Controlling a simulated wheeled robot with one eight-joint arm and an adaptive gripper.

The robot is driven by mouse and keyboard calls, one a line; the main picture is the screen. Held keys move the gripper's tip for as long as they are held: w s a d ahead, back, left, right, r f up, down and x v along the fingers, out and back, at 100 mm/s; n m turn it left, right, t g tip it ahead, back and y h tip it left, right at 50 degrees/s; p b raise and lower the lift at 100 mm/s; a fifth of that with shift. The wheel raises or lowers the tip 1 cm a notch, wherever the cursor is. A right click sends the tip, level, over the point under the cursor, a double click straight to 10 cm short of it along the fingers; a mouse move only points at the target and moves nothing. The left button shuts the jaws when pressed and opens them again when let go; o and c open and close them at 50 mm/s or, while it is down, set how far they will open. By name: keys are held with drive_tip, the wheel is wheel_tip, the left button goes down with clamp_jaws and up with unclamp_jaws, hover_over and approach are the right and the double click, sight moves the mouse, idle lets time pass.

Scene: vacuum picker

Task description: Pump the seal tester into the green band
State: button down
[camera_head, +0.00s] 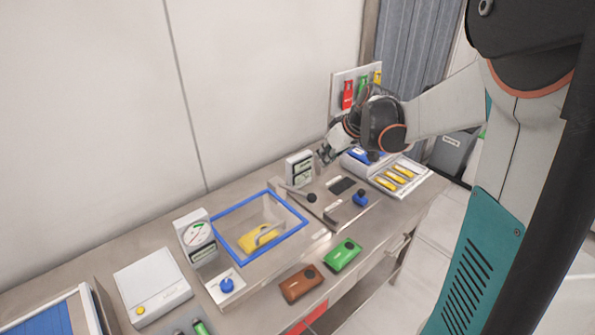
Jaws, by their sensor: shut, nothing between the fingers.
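A dial gauge (197,235) with a green band on its face stands at the left of the bench; its needle is too small to read surely. Beside it is a clear chamber with a blue frame (232,251), with a yellow item (258,239) inside. A blue knob (226,285) on a white plate sits in front of the gauge. A lever with a black knob (311,198) lies right of the chamber. My gripper (323,157) is shut and empty, above the back right of the bench near a small white display unit (298,167), away from the gauge and blue knob.
A tray with yellow items (421,181) is at the right end. Red, green and yellow tags hang on a board (337,99) behind. Brown (301,284) and green (343,255) cases lie along the front. A white box (152,283) stands at left.

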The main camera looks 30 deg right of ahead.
drive_tip(key=shift+d+f, duration=0.1)
drive_tip(key=shift+f, duration=0.1)
drive_tip(key=shift+s, duration=0.1)
drive_tip(key=b+x, duration=0.1)
drive_tip(key=x, duration=0.9)
drive_tip(key=shift+f, duration=0.2)
drive_tip(key=shift+s+f+b, duration=0.25)
drive_tip(key=shift+f+b, duration=0.2)
drive_tip(key=shift+f, duration=0.7)
drive_tip(key=shift+s+f, duration=0.15)
drive_tip(key=shift+f, duration=0.45)
